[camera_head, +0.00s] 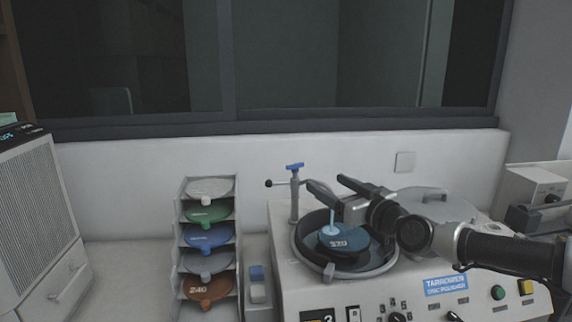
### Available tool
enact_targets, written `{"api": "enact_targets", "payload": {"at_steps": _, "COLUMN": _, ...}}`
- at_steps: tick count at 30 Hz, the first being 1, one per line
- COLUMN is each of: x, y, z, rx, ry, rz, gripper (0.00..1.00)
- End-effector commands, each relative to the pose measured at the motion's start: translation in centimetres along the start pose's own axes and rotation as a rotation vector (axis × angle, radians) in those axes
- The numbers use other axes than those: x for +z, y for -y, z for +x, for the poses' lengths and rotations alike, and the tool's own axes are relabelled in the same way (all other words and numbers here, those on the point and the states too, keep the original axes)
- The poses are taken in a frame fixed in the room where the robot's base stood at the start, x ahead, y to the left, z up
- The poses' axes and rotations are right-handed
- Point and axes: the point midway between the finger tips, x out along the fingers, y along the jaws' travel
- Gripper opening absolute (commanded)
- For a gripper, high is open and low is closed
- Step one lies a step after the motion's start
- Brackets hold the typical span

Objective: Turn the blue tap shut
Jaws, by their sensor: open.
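The blue tap (295,166) is a small flat handle on top of an upright grey metal post at the back left of the polishing machine (292,285). A thin side arm with a dark knob sticks out left from the post. My gripper (324,184) is open and empty, its two dark fingers pointing left towards the tap. The nearer finger ends just right of and slightly below the tap in the picture; I see no contact, and depth is hard to judge. A pale blue vertical streak (331,220) meets the blue disc (345,243) marked 320 in the bowl.
My arm reaches in from the right over the machine's control panel. A rack (180,250) of coloured discs stands left of the machine, with a small blue-and-white object (257,283) between. A grey vented unit (40,225) stands far left. The wall (130,185) is close behind.

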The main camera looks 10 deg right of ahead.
Motion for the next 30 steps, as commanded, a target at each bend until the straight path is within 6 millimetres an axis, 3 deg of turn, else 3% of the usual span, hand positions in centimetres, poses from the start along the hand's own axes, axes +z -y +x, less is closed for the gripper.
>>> {"api": "enact_targets", "payload": {"at_steps": 5, "x": -0.3, "y": -0.1, "z": 1.4, "rx": 0.002, "ry": -0.007, "rz": -0.002, "gripper": 0.66}}
{"api": "enact_targets", "payload": {"at_steps": 21, "x": -0.3, "y": -0.1, "z": 12.8, "rx": 0.001, "ry": -0.004, "rz": 0.002, "gripper": 0.66}}
{"api": "enact_targets", "payload": {"at_steps": 30, "x": -0.2, "y": -0.2, "z": 16.7, "rx": 0.002, "ry": -0.003, "rz": 0.000, "gripper": 0.66}}
